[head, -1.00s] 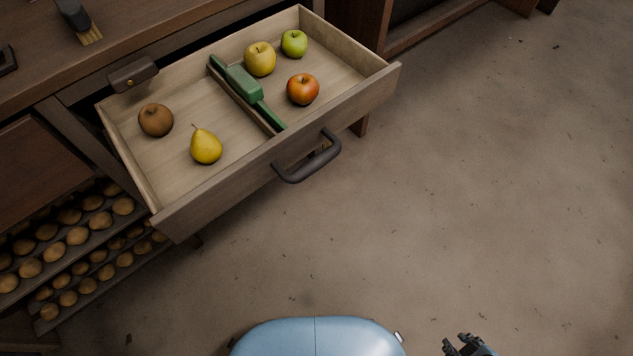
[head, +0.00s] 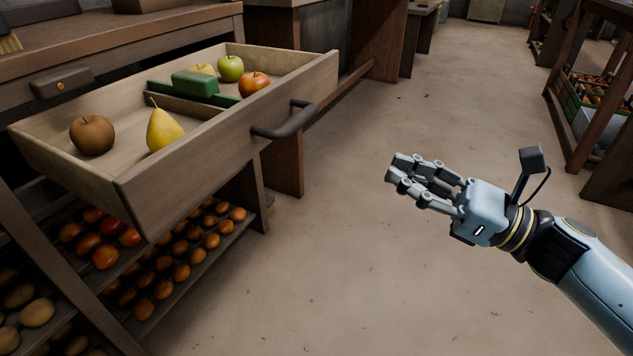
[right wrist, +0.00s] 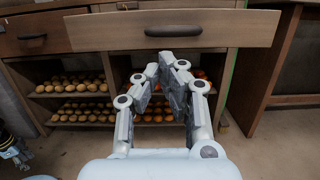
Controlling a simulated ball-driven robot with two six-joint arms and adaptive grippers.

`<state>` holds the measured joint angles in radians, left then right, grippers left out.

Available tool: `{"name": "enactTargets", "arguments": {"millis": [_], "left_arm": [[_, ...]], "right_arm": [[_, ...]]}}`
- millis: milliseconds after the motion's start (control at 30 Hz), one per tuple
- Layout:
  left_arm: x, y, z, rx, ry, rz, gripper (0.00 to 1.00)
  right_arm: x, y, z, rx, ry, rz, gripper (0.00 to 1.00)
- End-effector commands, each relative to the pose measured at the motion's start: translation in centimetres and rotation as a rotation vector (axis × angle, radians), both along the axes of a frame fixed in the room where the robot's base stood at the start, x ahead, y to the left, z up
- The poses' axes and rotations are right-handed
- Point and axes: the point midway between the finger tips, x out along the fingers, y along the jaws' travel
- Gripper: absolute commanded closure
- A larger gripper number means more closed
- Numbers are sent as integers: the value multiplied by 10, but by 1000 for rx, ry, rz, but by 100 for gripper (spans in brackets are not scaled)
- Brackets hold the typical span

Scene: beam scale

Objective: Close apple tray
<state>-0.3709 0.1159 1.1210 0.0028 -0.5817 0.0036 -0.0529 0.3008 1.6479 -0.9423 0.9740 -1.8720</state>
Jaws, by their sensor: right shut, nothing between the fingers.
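The apple tray (head: 200,178) is a wooden drawer pulled well out of the bench, with a dark curved handle (head: 286,124) on its front. In it lie a brown fruit (head: 92,135), a yellow pear (head: 163,131), a red-orange apple (head: 254,85), a green apple (head: 230,68) and a partly hidden yellow apple. A green piece (head: 194,86) sits on the divider. My right gripper (head: 390,168) is shut and empty, to the right of the handle and apart from it. In the right wrist view the drawer front (right wrist: 225,27) spans beyond the fingertips. My left gripper is not in the head view.
Shelves under the bench hold several rows of fruit (head: 180,248). A rack with crates (head: 590,95) stands at the far right. The floor between is clear.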

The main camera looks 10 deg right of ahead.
Motion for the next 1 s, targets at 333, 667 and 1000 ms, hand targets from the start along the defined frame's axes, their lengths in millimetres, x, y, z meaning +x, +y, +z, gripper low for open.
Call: {"name": "enactTargets", "arguments": {"millis": [333, 667, 1000], "left_arm": [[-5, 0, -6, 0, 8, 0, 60], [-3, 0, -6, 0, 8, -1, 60], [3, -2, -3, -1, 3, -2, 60]], "right_arm": [[20, 23, 1, 5, -2, -3, 100], [61, 78, 14, 7, 2, -3, 100], [82, 108, 20, 3, 5, -3, 100]]}}
